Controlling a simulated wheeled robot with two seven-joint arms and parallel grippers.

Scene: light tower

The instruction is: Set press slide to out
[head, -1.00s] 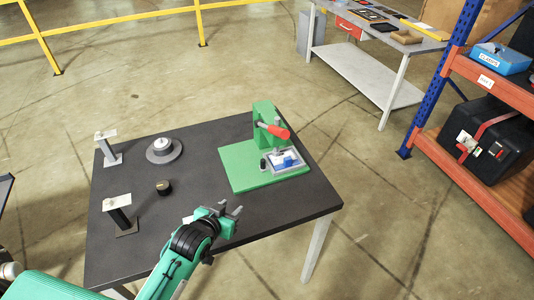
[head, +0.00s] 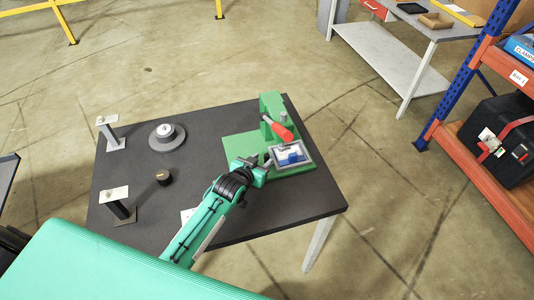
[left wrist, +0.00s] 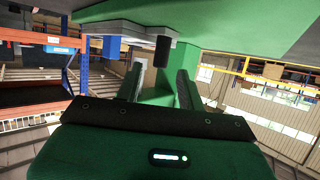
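The green press (head: 271,105) with a red handle (head: 280,131) stands on its green base plate (head: 238,145) at the table's right side. Its slide (head: 303,163), a grey-rimmed tray with a blue piece (head: 290,156) in it, sits in front of the column. My left gripper (head: 258,163) is just left of the slide, low over the base plate. In the left wrist view its two fingers (left wrist: 160,82) are apart. A short black knob (left wrist: 162,52) shows between and beyond the fingers; in the head view my gripper hides it. My right gripper is not in view.
The dark table (head: 285,205) also holds two posts with pale tops (head: 110,130) (head: 115,203), a round grey fixture (head: 166,136) and a small black knob-like part (head: 163,177). The table is clear to the front right. A shelf rack (head: 455,90) stands farther right.

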